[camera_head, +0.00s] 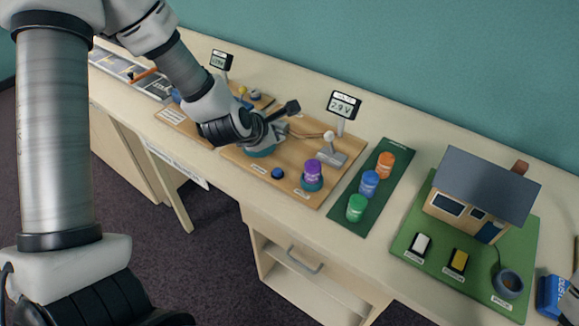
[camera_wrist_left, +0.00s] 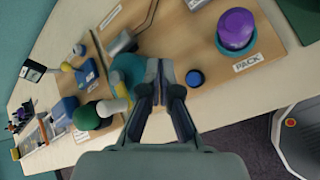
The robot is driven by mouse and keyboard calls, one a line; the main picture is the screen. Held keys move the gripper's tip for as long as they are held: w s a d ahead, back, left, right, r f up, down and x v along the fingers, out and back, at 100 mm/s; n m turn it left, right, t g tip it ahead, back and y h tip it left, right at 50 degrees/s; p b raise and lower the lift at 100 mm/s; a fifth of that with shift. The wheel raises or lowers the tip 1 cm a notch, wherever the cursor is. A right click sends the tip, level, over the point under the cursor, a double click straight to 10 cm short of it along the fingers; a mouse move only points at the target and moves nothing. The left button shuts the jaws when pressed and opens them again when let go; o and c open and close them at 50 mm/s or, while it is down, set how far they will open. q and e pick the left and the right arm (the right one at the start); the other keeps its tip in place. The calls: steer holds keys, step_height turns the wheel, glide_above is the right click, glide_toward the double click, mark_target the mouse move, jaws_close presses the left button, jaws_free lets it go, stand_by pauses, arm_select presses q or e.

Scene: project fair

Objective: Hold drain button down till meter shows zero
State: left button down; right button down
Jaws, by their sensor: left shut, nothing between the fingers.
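A meter (camera_head: 345,105) on a stand behind the wooden board (camera_head: 240,155) reads what looks like 2.9 V. A round blue button (camera_head: 278,173) sits near the board's front edge; it also shows in the left wrist view (camera_wrist_left: 195,78). Its label is too small to read. My left gripper (camera_head: 280,132) is shut and empty, over the board by a teal round base (camera_head: 262,151). In the left wrist view its fingertips (camera_wrist_left: 165,68) lie together just left of the button, apart from it in the picture. Their height is unclear. My right gripper cannot be made out.
A purple-topped cell (camera_head: 312,169) stands in a holder labelled PACK, right of the button. A lever switch (camera_head: 330,150) is behind it. Coloured cells stand on a green mat (camera_head: 340,215). A model house (camera_head: 480,195) stands further right. A second meter (camera_head: 221,60) is at left.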

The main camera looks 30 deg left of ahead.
mark_target(276, 173)
arm_select(q)
step_height(276, 173, down, 8)
steer(key=b, duration=0.6)
steer(key=shift+a+f+b, duration=0.1)
steer(key=shift+f+b, duration=0.15)
steer(key=shift+b, duration=0.1)
steer(key=shift+s+f, duration=0.1)
steer(key=shift+f, duration=0.1)
stand_by(0.9)
steer(key=shift+f+b, duration=0.4)
steer(key=shift+b, duration=0.35)
steer(key=shift+f+b, duration=0.45)
steer(key=shift+b, duration=0.05)
steer(key=shift+r, duration=0.1)
stand_by(2.6)
steer(key=shift+r+p, duration=0.65)
steer(key=shift+r, duration=0.15)
